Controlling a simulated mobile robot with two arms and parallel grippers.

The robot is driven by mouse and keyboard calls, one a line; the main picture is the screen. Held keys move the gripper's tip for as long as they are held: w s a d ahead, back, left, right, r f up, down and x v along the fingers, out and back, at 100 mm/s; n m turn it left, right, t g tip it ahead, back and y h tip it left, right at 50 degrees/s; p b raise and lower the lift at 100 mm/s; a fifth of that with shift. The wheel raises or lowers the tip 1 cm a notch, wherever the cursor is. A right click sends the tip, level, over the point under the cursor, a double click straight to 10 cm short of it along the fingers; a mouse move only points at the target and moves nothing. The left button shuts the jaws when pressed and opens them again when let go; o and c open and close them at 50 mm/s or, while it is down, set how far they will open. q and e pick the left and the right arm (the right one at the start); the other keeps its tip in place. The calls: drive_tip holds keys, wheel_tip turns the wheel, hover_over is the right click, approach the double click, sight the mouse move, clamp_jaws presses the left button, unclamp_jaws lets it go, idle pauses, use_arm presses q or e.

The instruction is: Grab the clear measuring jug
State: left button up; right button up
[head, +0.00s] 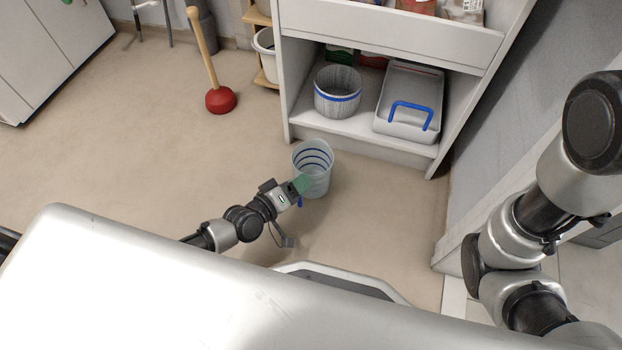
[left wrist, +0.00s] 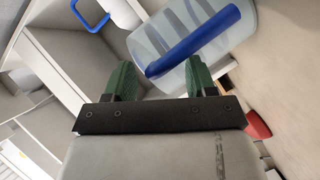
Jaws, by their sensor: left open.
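The clear measuring jug (head: 313,155) is a see-through tub with dark blue bands, standing upright on the floor in front of the white shelf unit. In the left wrist view the jug (left wrist: 178,30) shows its blue handle (left wrist: 195,42) slanting across the space ahead of the fingers. My left gripper (head: 302,184) is at the jug's near side in the head view, covering part of it. In the left wrist view the green fingers of my left gripper (left wrist: 160,80) are apart, with the handle's lower end appearing between them. Contact cannot be told. My right gripper is out of view.
The white shelf unit (head: 364,144) holds a grey round basket (head: 337,95) and a grey tray with a blue handle (head: 396,112). A red plunger (head: 220,100) stands on the floor at the left. Floor left of the jug is clear.

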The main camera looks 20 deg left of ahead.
use_arm(q)
drive_tip(key=shift+w, duration=0.15)
clamp_jaws()
idle(0.4)
